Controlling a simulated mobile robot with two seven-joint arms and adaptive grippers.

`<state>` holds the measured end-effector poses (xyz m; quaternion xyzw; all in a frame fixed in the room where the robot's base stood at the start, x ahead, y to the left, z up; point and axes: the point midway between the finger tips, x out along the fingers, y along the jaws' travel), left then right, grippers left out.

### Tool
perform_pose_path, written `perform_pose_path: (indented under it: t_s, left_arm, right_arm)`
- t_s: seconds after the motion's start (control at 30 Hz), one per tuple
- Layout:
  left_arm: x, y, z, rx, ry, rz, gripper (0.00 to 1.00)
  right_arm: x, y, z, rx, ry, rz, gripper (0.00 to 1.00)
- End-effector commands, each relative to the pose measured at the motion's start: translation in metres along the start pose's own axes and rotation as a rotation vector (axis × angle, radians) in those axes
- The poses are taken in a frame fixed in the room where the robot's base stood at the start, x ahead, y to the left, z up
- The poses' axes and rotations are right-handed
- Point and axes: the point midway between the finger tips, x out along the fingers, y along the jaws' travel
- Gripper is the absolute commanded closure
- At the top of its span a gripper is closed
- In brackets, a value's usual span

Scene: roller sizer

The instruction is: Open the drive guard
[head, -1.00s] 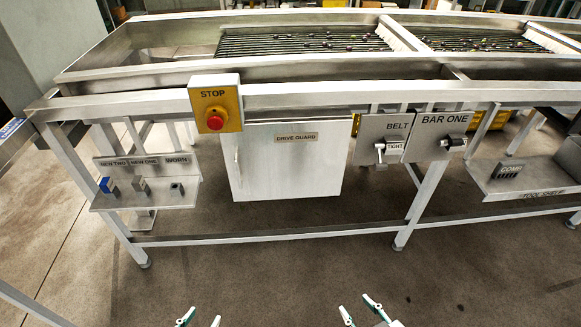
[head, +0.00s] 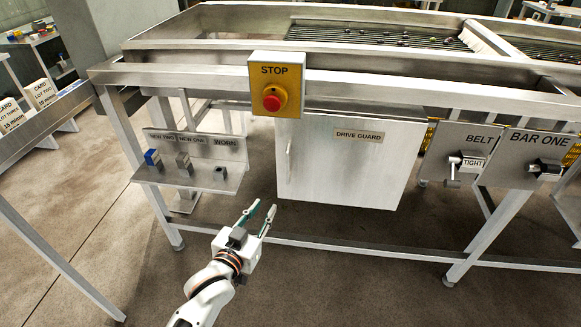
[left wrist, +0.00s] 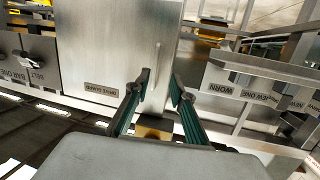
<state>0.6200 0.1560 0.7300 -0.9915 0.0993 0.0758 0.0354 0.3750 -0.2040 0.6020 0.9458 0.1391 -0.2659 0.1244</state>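The drive guard (head: 345,170) is a pale metal door panel under the sizer frame, labelled DRIVE GUARD, and it looks shut. Its thin upright handle (head: 289,155) is near the panel's left edge. My left gripper (head: 262,207) is open and empty, below and left of the handle, apart from the panel. In the left wrist view, the guard (left wrist: 115,45) fills the upper middle, and the handle (left wrist: 157,57) shows just beyond the spread fingertips of the gripper (left wrist: 160,84). My right gripper is not in view.
A red STOP button (head: 273,98) on a yellow box sits above the guard's left corner. A shelf (head: 195,172) with small blocks stands left of it. The BELT lever (head: 455,165) and BAR ONE panel (head: 535,165) are to the right. A lower rail (head: 350,252) crosses below.

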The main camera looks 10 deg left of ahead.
Motion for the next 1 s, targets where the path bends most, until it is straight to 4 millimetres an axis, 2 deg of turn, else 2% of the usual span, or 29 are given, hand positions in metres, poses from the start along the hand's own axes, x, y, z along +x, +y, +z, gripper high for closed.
perform_pose_path:
  t_s: [0.03,0.2,0.43,0.57,0.77,1.0]
  left_arm:
    - [0.020,0.002,0.004,-0.014,0.019,-0.001,0.76]
    - [0.063,0.004,-0.030,-0.044,0.105,-0.003,0.76]
    - [0.085,0.005,-0.056,-0.056,0.156,-0.003,0.76]
    - [0.096,0.005,-0.060,-0.056,0.159,-0.003,0.76]
    - [0.124,0.005,-0.062,-0.057,0.156,-0.003,0.76]
    - [0.151,0.005,-0.066,-0.057,0.155,-0.003,0.76]
  right_arm:
    - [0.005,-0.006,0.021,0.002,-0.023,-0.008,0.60]
    - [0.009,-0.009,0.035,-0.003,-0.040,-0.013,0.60]
    - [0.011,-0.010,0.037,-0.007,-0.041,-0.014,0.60]
    - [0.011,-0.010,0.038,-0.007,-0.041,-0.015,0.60]
    - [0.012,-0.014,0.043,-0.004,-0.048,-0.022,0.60]
    - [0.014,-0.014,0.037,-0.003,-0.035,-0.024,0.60]
